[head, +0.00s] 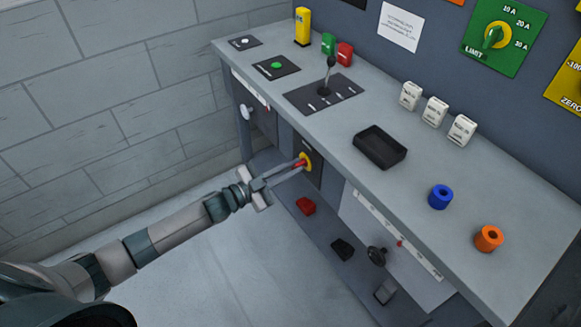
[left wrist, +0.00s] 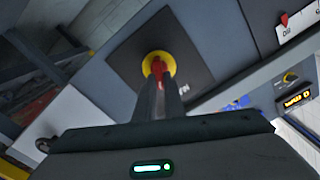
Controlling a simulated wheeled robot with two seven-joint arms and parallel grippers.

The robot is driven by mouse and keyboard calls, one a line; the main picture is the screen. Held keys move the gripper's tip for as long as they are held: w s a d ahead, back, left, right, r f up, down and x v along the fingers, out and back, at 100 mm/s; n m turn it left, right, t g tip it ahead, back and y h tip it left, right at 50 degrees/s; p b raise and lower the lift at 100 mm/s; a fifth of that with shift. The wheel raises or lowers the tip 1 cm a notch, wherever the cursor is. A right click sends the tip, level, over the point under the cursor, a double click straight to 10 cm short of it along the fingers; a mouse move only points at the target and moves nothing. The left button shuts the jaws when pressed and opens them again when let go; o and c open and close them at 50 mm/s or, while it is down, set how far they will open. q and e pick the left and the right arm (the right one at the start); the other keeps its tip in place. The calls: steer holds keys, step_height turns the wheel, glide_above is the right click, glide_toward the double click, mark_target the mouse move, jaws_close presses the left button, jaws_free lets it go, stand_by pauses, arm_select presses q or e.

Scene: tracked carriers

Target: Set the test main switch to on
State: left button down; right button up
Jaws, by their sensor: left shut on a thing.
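The main switch is a red handle on a round yellow base (head: 306,161), set on a dark plate on the front face below the bench top. My left gripper (head: 299,165) reaches in from the left and is shut on the red handle. In the left wrist view, the yellow base (left wrist: 149,67) shows beyond my fingers, and the red handle (left wrist: 161,70) sits between the fingertips. The dark plate (left wrist: 185,45) carries lettering that is mostly hidden. I cannot read which position the handle points to. My right gripper is not in view.
The bench top holds a lever plate (head: 324,95), a black tray (head: 380,147), a blue ring (head: 440,196) and an orange ring (head: 488,238). A red block (head: 306,206) and a black knob (head: 377,256) are lower down. The floor at left is clear.

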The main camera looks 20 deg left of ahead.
arm_select(q)
steer(key=m, duration=0.5)
steer(key=shift+s+d+f+m+b, duration=0.15)
steer(key=shift+f+m+b, duration=0.15)
steer(key=shift+b, duration=0.05)
steer(key=shift+m, duration=0.5)
steer(key=m+b, duration=0.1)
steer(key=m, duration=0.2)
steer(key=shift+d+f, duration=0.1)
steer(key=shift+f, duration=0.1)
steer(key=shift+f+m+b, duration=0.1)
steer(key=shift+m+b, duration=0.25)
steer(key=shift+m, duration=0.95)
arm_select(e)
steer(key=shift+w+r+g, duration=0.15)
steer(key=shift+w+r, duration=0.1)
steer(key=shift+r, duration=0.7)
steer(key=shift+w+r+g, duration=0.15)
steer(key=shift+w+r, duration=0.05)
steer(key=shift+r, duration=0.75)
arm_select(q)
steer(key=c, duration=1.8)
jaws_free()
steer(key=shift+c, duration=0.2)
steer(key=shift+s, duration=0.1)
